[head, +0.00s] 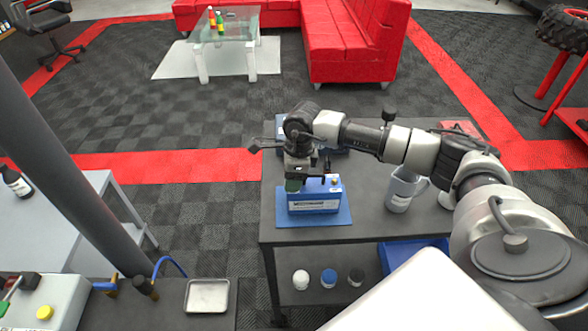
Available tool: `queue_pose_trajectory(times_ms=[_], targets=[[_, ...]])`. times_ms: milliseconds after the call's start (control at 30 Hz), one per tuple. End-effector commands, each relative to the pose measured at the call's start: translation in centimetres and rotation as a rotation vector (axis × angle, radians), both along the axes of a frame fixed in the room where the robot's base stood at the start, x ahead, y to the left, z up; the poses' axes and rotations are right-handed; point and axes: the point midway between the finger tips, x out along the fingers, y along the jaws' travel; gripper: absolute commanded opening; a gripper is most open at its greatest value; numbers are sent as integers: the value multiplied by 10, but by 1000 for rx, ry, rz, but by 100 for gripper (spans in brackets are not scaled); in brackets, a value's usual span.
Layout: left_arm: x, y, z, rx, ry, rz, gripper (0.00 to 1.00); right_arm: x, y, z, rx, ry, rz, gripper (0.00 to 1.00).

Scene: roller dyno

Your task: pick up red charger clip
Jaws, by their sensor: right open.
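I cannot make out a red charger clip for certain. A blue battery (318,197) with a white label stands on a blue mat (338,219) on the dark table. A small dark piece with a yellowish spot shows at its top right. My right gripper (294,183) is open and points down at the battery's left end; a greenish part shows at its tips. I cannot tell whether it touches the battery. Another blue object (281,124) is behind my right wrist, mostly hidden by it. My left gripper is not in view.
A grey mug (400,190) stands right of the battery. A flat red item (458,128) lies at the table's back right. Several small jars (329,278) and a blue bin (398,255) are on the lower shelf. A metal tray (207,295) lies at the lower left.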

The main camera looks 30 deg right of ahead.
Motion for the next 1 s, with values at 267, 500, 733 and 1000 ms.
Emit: queue_pose_trajectory(times_ms=[267, 500, 733, 1000], targets=[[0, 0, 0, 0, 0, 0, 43, 0, 0, 0, 0, 0, 0, 37], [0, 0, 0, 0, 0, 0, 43, 0, 0, 0, 1, -1, 0, 1], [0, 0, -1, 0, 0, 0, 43, 0, 0, 1, 1, -1, 0, 1], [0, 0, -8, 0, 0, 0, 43, 1, 0, 21, 1, -4, 2, 1]])
